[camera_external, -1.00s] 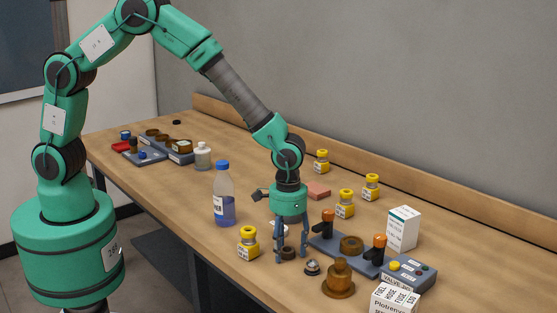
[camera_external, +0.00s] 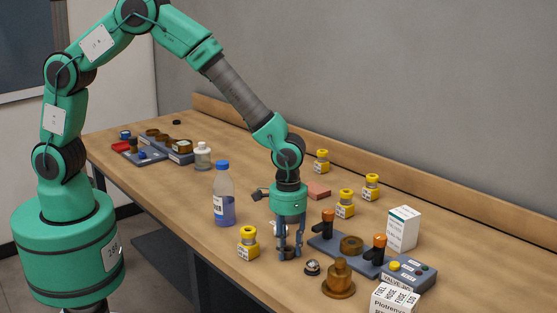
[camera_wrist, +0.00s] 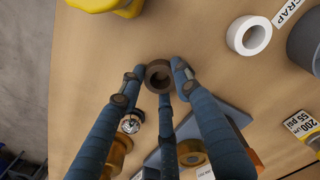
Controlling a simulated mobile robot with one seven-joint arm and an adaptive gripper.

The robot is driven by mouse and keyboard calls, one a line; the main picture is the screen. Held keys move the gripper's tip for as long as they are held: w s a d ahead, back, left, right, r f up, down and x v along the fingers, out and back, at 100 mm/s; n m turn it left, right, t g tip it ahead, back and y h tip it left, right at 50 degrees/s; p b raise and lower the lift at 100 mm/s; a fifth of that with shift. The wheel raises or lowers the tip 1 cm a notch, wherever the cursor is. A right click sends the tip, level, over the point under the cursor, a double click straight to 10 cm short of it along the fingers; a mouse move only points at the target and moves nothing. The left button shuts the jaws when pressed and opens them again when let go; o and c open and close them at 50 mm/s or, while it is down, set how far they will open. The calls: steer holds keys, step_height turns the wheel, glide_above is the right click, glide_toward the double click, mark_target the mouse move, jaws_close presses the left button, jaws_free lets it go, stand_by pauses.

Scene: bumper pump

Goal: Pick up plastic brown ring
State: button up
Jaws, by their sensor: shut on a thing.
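The brown ring (camera_wrist: 158,76) lies at the fingertips of my gripper (camera_wrist: 156,82) in the wrist view, with its dark hole facing the camera. My gripper is shut on it, with blue fingers on its left, right and near sides. In the external view my gripper (camera_external: 289,252) points straight down at the table, and the ring (camera_external: 287,252) shows partly between the fingers. I cannot tell whether the ring is clear of the table.
A yellow-capped bottle (camera_external: 248,243) stands close to the left. A small metal-topped part (camera_external: 312,267), a brown stepped part (camera_external: 339,281) and the grey valve fixture (camera_external: 350,253) stand close to the right. A white tape roll (camera_wrist: 249,36) lies nearby.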

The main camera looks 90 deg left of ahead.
step_height(320, 180, up, 10)
steer(key=p, duration=0.2)
stand_by(0.4)
